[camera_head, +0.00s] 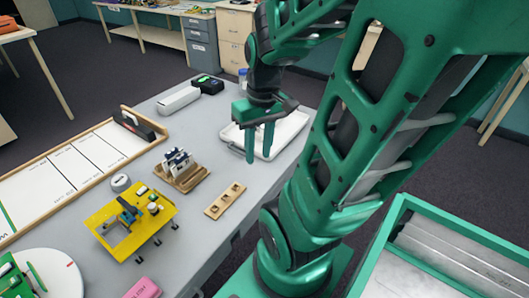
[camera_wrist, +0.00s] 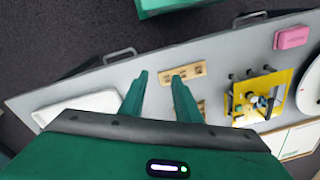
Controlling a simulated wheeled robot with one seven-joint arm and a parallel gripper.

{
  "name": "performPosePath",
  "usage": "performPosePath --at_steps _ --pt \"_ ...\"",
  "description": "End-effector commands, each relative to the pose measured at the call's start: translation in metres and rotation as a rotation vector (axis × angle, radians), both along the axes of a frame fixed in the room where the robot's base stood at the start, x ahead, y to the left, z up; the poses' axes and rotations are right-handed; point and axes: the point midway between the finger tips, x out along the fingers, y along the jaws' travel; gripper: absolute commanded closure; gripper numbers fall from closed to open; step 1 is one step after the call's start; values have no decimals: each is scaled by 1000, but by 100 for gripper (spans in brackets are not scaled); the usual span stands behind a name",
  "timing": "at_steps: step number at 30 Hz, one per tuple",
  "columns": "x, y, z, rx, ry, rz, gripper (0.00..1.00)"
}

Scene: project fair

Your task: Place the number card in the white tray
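The white tray (camera_head: 296,140) lies at the far right end of the grey table, partly hidden behind my gripper; it also shows at the left in the wrist view (camera_wrist: 68,107). My gripper (camera_head: 259,157) points down above the table, near the tray's left side. Its two fingers stand apart with nothing between them, also in the wrist view (camera_wrist: 158,78). I cannot pick out the number card for sure. A wooden holder (camera_head: 190,181) with upright white and dark pieces stands left of my gripper, and these are too small to read.
A wooden strip with dark squares (camera_head: 225,201) lies near the table's front edge. A yellow stand (camera_head: 118,243), a pink block (camera_head: 143,289) and a framed white board (camera_head: 45,190) fill the left. A black box (camera_head: 207,85) and grey case (camera_head: 178,100) lie behind.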

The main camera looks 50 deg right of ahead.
Motion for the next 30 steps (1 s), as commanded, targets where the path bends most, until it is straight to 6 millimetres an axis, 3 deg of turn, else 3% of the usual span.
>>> performPosePath --at_steps 3,9,30 --pt "-22 11 15 -21 25 -94 70" --pt "-43 17 24 -30 52 -201 70" --pt "-46 18 25 -30 56 -216 70"
